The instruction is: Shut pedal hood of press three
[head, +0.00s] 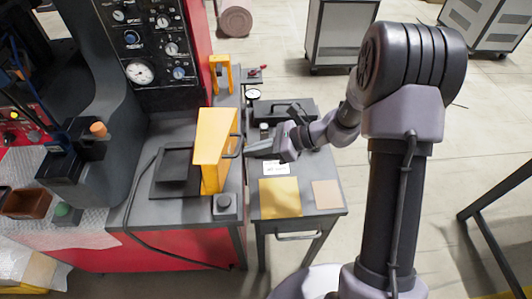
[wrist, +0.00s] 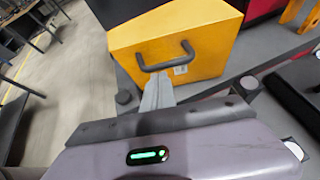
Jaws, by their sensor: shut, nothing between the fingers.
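The yellow pedal hood (head: 212,150) stands raised on the grey bench beside the dark pedal plate (head: 176,170), which lies uncovered to its left. A dark bar handle (head: 233,148) is on the hood's right side. The wrist view shows the hood's yellow face (wrist: 196,28) with the handle (wrist: 166,59) on it. My gripper (head: 250,151) is just right of the handle, pointing left at the hood. In the wrist view its fingers (wrist: 157,82) are shut together, empty, with tips at the handle's lower edge. I cannot tell whether they touch it.
A small side table (head: 322,208) holds a yellow sheet (head: 280,197), a tan sheet (head: 327,194) and a dark case (head: 285,109). A grey button box (head: 225,206) and a black cable (head: 141,222) are near the hood. A gauge panel (head: 150,40) stands behind.

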